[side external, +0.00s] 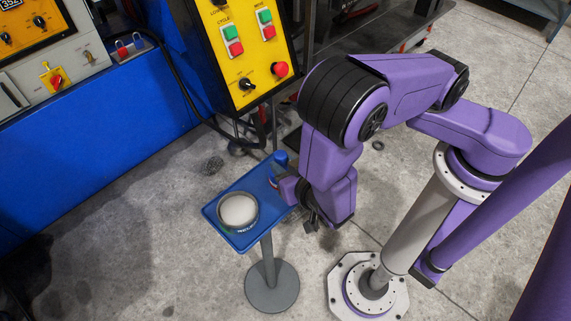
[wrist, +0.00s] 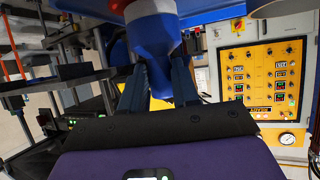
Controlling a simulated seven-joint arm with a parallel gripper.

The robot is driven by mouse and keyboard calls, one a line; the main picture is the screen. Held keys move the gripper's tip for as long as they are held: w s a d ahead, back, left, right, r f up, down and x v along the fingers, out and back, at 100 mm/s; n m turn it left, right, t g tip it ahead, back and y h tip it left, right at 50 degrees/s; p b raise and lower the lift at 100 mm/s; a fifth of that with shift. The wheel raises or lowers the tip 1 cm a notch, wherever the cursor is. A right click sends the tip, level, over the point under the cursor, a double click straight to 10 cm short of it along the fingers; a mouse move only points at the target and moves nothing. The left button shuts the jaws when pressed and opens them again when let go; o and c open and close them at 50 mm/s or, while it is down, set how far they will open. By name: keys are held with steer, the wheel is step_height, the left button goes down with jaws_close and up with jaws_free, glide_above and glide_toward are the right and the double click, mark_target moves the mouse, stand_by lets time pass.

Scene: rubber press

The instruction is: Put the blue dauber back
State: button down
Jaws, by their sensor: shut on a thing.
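The blue dauber (wrist: 152,52) shows at the top middle of the wrist view, with a white and a red band above its blue body. My gripper (wrist: 156,88) has a dark finger on either side of the dauber and is shut on it. In the side view, my gripper (side external: 285,187) is at the right edge of a blue tray (side external: 223,192) on a stand. A blue knob (side external: 281,157) stands at the tray's far right corner; I cannot tell whether it is part of the dauber. My arm hides much of the gripper there.
A round pot (side external: 238,209) with pale contents sits on the tray. The tray's grey pedestal (side external: 272,288) stands on the concrete floor. A yellow control box (side external: 247,52) and its black cable hang beyond the tray. A blue machine (side external: 95,140) stands at the left.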

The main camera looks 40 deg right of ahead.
steer(key=shift+f, duration=0.35)
steer(key=c, duration=0.8)
jaws_free()
steer(key=shift+o, duration=0.2)
steer(key=shift+a, duration=0.1)
